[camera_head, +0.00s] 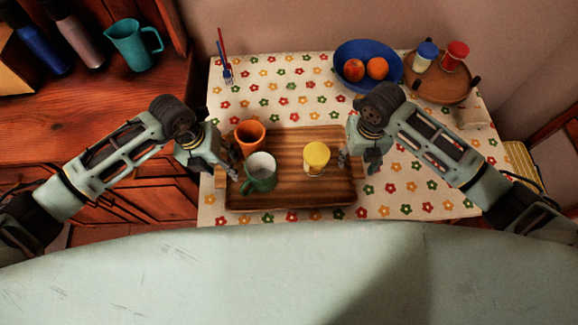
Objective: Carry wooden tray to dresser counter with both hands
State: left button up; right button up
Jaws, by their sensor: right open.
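The wooden tray (290,194) lies flat on the table with the flower-print cloth. On it stand an orange cup (250,136), a green mug (261,173) and a yellow-lidded jar (316,158). My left gripper (226,170) is at the tray's left edge, close to the orange cup and green mug; its jaw opening is not clear. My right gripper (344,160) is open at the tray's right edge, right of the jar. Whether either gripper touches the tray is unclear. The red-brown dresser counter (100,112) is on the left.
A teal jug (134,45) and bottles (80,38) stand at the counter's back; its front part is clear. On the table are a blue bowl (350,52) with fruit, a round brown tray (448,90) with two shakers, and cutlery (225,66).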

pick_arm(q)
jog(key=shift+c, duration=0.3)
pick_arm(e)
jog(key=shift+c, duration=0.4)
pick_arm(q)
jog(key=c, duration=1.1)
pick_arm(e)
jog(key=c, duration=1.1)
pick_arm(q)
grip_shut()
pick_arm(e)
grip_shut()
jog(key=shift+r, duration=0.1)
